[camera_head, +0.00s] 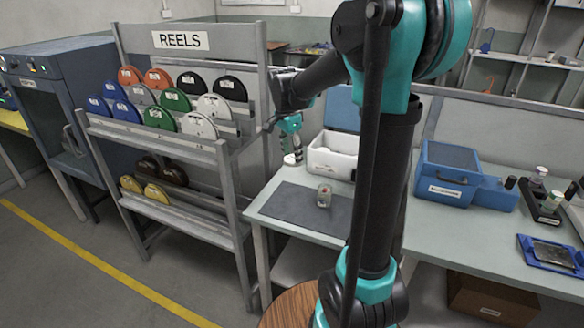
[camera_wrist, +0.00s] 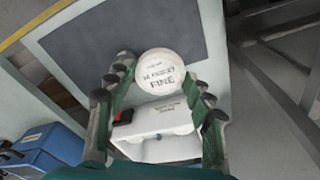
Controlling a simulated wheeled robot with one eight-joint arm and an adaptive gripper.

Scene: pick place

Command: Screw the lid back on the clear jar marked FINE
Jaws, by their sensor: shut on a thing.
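My gripper (camera_head: 291,148) is raised just beyond the far left part of the grey mat. In the wrist view its fingers (camera_wrist: 162,88) close around a round white lid (camera_wrist: 158,70) with print that includes FINE. The lid shows as a small white shape at the fingertips in the head view (camera_head: 293,159). A small clear jar (camera_head: 324,196) with reddish contents stands upright on the mat, apart from and right of my gripper. Its label is too small to read. I cannot make out the jar in the wrist view.
The dark grey mat (camera_head: 285,205) lies on the bench. A white open case (camera_head: 330,158) with a blue lid stands behind it. A REELS rack (camera_head: 181,141) is on the left, and a blue box (camera_head: 446,174) stands on the right bench.

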